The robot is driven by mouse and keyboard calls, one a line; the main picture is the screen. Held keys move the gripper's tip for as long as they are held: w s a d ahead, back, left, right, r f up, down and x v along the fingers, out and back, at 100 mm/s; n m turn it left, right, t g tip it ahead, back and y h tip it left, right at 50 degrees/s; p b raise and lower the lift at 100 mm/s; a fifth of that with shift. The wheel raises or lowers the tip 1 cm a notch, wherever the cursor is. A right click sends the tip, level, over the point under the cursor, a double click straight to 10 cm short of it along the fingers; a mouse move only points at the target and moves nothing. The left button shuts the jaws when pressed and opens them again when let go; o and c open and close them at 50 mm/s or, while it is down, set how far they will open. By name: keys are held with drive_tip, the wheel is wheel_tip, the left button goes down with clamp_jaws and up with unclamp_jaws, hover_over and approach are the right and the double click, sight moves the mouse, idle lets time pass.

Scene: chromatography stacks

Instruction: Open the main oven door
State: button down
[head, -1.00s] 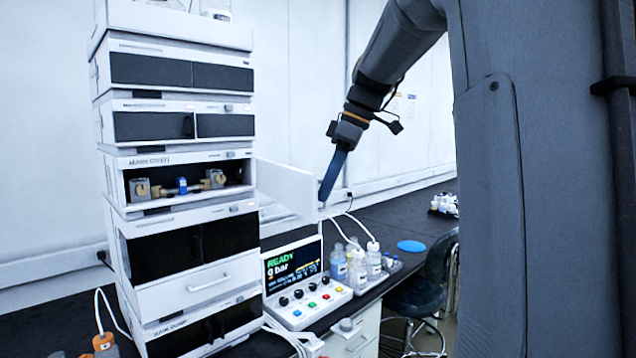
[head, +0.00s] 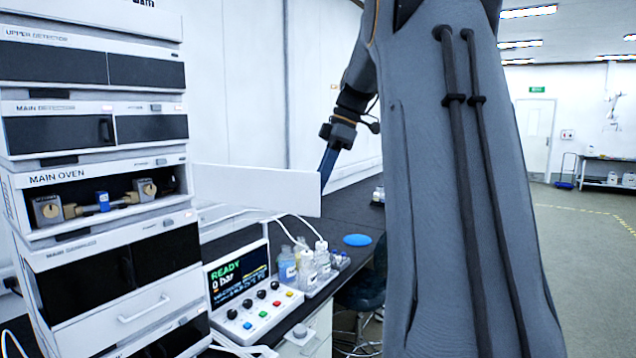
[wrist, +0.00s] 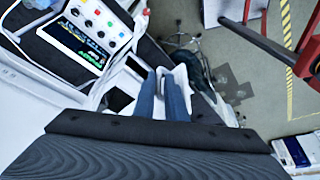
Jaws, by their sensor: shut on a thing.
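The main oven (head: 98,165) is the labelled module in the stack at the left of the head view. Its front is open, showing brass-coloured fittings and a blue part inside. Its white door (head: 255,190) stands swung out to the right, away from the opening. My gripper (head: 327,168) is at the door's free outer edge, with its blue fingers partly hidden behind that edge. In the wrist view, the two blue fingers (wrist: 163,88) are closed around a slim pale handle part between them. The contact itself is small and partly hidden.
Below the door stand a control panel (head: 245,290) reading READY 0 bar and several bottles (head: 305,265). A blue disc (head: 357,240) lies on the dark bench. A chair (head: 365,290) is beside the bench. Open floor (head: 590,260) lies at the right.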

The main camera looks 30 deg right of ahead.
drive_tip(key=shift+w+a+r, duration=0.2)
drive_tip(key=shift+w+a, duration=0.15)
drive_tip(key=c, duration=2.2)
unclamp_jaws()
drive_tip(key=o, duration=0.3)
drive_tip(key=shift+w+a, duration=0.15)
drive_tip(key=shift+r, duration=0.1)
drive_tip(key=b+v, duration=0.2)
drive_tip(key=v, duration=0.5)
drive_tip(key=shift+s+d, duration=0.3)
drive_tip(key=shift+d, duration=0.1)
